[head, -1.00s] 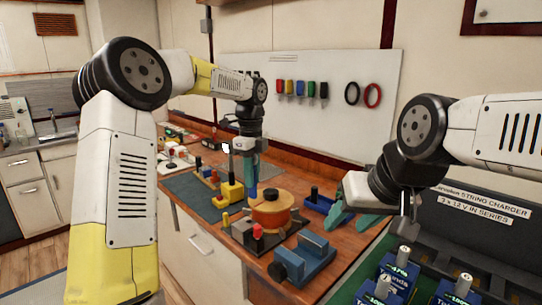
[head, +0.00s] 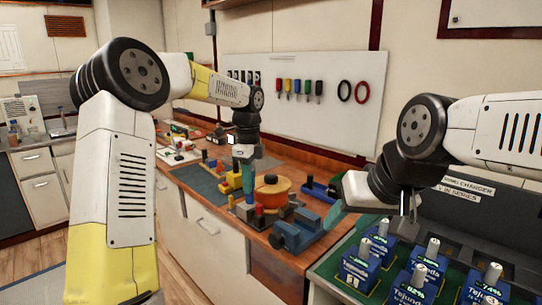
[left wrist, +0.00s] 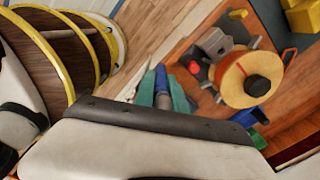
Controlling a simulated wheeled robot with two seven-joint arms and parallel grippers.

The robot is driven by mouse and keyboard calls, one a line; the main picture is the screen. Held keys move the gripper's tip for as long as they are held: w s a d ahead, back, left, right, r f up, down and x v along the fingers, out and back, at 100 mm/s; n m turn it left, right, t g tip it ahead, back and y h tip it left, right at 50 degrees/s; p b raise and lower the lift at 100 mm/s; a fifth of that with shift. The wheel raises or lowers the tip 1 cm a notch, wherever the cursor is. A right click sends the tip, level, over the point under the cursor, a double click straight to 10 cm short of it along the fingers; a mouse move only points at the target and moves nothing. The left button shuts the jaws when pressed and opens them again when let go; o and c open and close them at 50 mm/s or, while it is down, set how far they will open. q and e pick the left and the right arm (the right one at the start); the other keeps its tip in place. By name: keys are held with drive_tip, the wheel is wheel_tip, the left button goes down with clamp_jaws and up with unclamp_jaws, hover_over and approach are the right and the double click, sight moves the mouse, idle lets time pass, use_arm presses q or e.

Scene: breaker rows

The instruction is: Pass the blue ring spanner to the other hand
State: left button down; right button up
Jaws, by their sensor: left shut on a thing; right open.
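My left gripper (head: 246,181) is shut on a slim blue thing, which I take to be the blue ring spanner (head: 249,197). It points down from the teal fingers, beside the orange drum in the picture. In the left wrist view the spanner (left wrist: 163,84) shows as a dark blue strip between the teal fingers (left wrist: 161,92). Its ring ends cannot be made out. My right gripper (head: 334,214) is open, low at the right of the bench, partly hidden by its own wrist. It is apart from the spanner.
The orange drum (head: 268,197) with a black knob and a blue vise (head: 298,236) stand on the wooden bench below the grippers. Batteries (head: 410,290) stand upright in a green-floored charger at the front right. A tool board (head: 300,105) hangs behind.

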use_arm(q)
drive_tip(key=s+a+f+n, duration=0.2)
drive_tip(key=a+f+n, duration=0.2)
drive_tip(key=f+n, duration=0.5)
drive_tip(key=s+a+f+n, duration=0.3)
drive_tip(key=a+f+n, duration=0.25)
drive_tip(key=n, duration=0.65)
use_arm(e)
drive_tip(key=w+a+f+m+g+y, duration=0.25)
drive_tip(key=a+m+y, duration=0.2)
drive_tip(key=a, duration=0.35)
drive_tip(key=w+a+f+m+g+y, duration=0.1)
drive_tip(key=w+a+f+m+y, duration=0.2)
drive_tip(key=a+m, duration=0.35)
drive_tip(key=w+d+f+m+t, duration=0.1)
drive_tip(key=w+f+m+t, duration=0.5)
drive_tip(key=w+f+m, duration=0.65)
use_arm(q)
drive_tip(key=d+r+m, duration=0.5)
drive_tip(key=d+m, duration=0.3)
drive_tip(key=d, duration=0.4)
drive_tip(key=shift+w+m, duration=0.2)
drive_tip(key=shift+m, duration=0.1)
use_arm(e)
drive_tip(key=w+a+f+m, duration=0.1)
drive_tip(key=w+a+m, duration=0.2)
drive_tip(key=w+a, duration=0.4)
drive_tip(key=shift+w+a+f, duration=0.3)
drive_tip(key=shift+w+a, duration=0.05)
drive_tip(key=shift+a, duration=0.15)
